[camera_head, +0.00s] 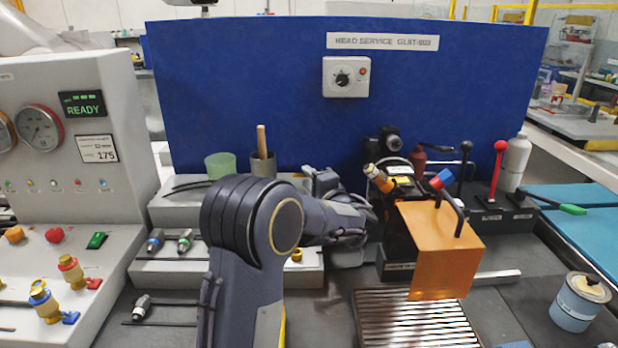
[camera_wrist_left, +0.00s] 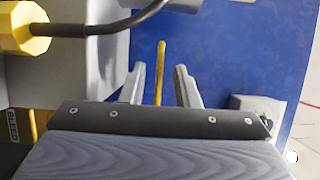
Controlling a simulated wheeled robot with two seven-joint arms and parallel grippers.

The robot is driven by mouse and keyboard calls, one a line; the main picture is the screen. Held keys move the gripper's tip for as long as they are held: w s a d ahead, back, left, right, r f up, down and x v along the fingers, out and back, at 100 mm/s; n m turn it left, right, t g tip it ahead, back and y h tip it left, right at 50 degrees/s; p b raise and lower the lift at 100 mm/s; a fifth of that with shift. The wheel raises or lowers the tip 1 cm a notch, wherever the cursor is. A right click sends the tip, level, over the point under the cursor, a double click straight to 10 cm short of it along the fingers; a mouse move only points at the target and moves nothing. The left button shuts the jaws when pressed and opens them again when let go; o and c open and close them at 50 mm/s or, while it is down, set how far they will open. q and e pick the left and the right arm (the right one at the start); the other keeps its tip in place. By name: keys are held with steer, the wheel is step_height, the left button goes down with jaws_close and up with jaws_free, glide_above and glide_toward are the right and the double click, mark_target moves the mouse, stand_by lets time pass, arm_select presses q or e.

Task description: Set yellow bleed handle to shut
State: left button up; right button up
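In the left wrist view a thin yellow handle (camera_wrist_left: 161,55) stands upright against the blue panel, between the two spread fingers of my left gripper (camera_wrist_left: 159,75). I see a gap on each side of the handle, but cannot tell how far beyond the fingertips it lies. A label reading BLEED (camera_wrist_left: 14,124) shows sideways at the lower left of that view. In the head view my left arm covers the middle, and its gripper (camera_head: 322,182) is partly hidden in front of the panel. I cannot make out the yellow handle there. My right gripper is not in view.
A yellow hex fitting (camera_wrist_left: 24,28) with a dark hose is close left of the fingers. In the head view an orange guard (camera_head: 440,250) stands right of my arm, with black-knobbed (camera_head: 465,148) and red-knobbed (camera_head: 500,147) levers behind. A grated tray (camera_head: 415,320) lies in front.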

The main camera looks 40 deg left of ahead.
arm_select(q)
steer(key=shift+w+a, duration=0.15)
steer(key=shift+a, duration=0.1)
jaws_close()
steer(key=shift+f, duration=0.1)
